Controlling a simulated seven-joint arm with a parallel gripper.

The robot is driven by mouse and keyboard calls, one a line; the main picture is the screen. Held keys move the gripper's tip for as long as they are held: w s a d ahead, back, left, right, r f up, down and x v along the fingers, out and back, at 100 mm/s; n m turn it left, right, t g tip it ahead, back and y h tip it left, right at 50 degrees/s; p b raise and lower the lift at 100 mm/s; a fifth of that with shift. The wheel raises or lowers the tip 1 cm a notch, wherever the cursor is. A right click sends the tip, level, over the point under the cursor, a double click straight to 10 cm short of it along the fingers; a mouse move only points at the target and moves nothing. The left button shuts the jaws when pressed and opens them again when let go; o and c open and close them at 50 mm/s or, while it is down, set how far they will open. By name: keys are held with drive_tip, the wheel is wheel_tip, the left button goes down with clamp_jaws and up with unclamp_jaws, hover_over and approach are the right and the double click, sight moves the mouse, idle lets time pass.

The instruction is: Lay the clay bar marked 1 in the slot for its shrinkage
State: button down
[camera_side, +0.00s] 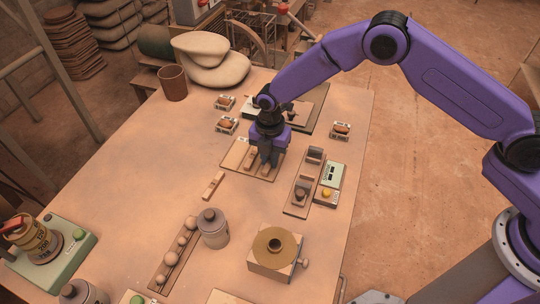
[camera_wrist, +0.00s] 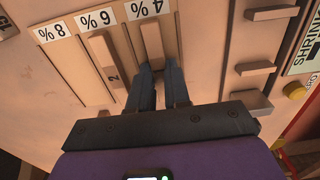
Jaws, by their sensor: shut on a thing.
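My gripper (camera_side: 268,158) is over the slotted board (camera_side: 234,158), fingers pointing down. In the wrist view my gripper (camera_wrist: 159,74) is shut on a clay bar (camera_wrist: 152,42). That bar lines up with the slot labelled 4% (camera_wrist: 147,8); its number is hidden, and I cannot tell whether it rests fully on the slot floor. A bar marked 2 (camera_wrist: 108,62) lies in the slot labelled 6% (camera_wrist: 97,18). The slot labelled 8% (camera_wrist: 80,68) looks empty. Another bar (camera_side: 213,185) lies on the table, left of the board.
Right of the board stands a fixture (camera_side: 290,208) with raised blocks, beside a green-white device (camera_side: 332,174) with a yellow button (camera_side: 327,193). A grey jar (camera_side: 212,228) and a tray of clay balls (camera_side: 158,282) are nearer. Bare table lies left of the board.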

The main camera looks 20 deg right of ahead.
drive_tip(key=c, duration=1)
unclamp_jaws()
wheel_tip(320, 180, up, 17)
drive_tip(key=shift+r, duration=0.2)
drive_tip(key=shift+s, duration=0.1)
drive_tip(key=s+d+r+m, duration=0.2)
drive_tip(key=s+d+m, duration=0.5)
drive_tip(key=s+d, duration=0.5)
drive_tip(key=s+d+r+m, duration=0.3)
drive_tip(key=s+d+m, duration=0.4)
drive_tip(key=s, duration=1.4)
drive_tip(key=d, duration=0.5)
drive_tip(key=shift+d+r, duration=0.3)
drive_tip(key=shift+r, duration=0.05)
